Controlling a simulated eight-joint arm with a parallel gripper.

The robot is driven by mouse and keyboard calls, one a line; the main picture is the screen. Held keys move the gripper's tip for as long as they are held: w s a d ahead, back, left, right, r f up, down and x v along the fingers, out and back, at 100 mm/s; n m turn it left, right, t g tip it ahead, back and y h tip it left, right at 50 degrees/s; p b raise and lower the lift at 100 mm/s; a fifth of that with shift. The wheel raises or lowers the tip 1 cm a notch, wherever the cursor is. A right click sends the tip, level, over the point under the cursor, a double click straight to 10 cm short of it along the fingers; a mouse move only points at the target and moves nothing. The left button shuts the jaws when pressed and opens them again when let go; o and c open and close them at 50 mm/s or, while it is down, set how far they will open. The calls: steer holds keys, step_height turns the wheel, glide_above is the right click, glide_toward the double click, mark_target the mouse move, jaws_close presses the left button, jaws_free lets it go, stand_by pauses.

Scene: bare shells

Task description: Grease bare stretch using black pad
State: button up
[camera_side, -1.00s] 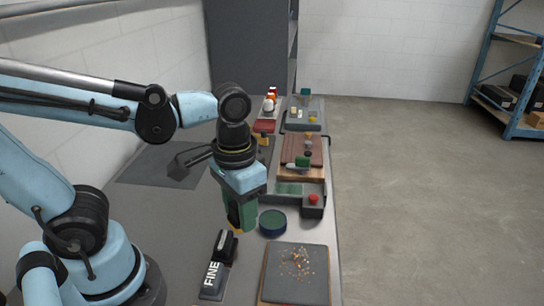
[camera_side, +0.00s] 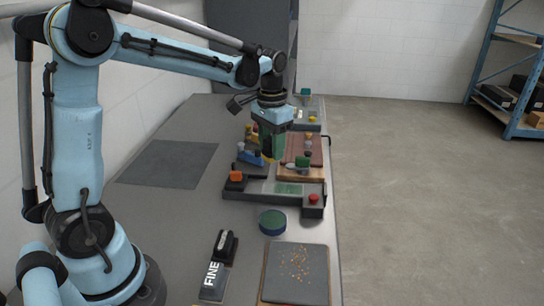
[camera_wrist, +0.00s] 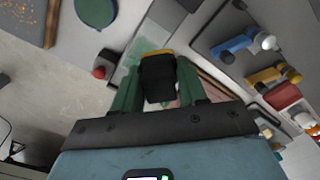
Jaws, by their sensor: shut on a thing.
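My gripper (camera_side: 272,152) has green fingers shut on a black pad with a yellow edge (camera_wrist: 157,80). In the side view the pad (camera_side: 266,155) hangs below the fingers, above the bench just left of the wooden board (camera_side: 300,173) with its reddish-brown top. A dark tray (camera_side: 262,194) with a pale green panel (camera_side: 289,189) lies nearer the camera; the panel also shows in the wrist view (camera_wrist: 127,62), beside the left finger. I cannot tell which surface is the bare stretch. The pad's underside is hidden.
A round green-topped tin (camera_side: 272,221), a block marked FINE (camera_side: 214,272) and a slate board with crumbs (camera_side: 296,274) stand nearer the camera. Blue tools (camera_side: 250,156) stand close left. The dark mat (camera_side: 170,163) is clear.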

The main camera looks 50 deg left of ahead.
mark_target(271, 182)
steer(key=shift+w+a+f, duration=0.15)
steer(key=shift+a+f, duration=0.1)
steer(key=shift+f, duration=3.75)
steer(key=shift+s+d+f, duration=0.1)
steer(key=shift+s+d, duration=1.25)
steer(key=shift+d, duration=0.05)
steer(key=shift+c, duration=0.4)
steer(key=shift+w+a, duration=1.4)
steer(key=shift+a, duration=0.05)
steer(key=shift+s+d+r, duration=0.1)
steer(key=shift+r, duration=3.95)
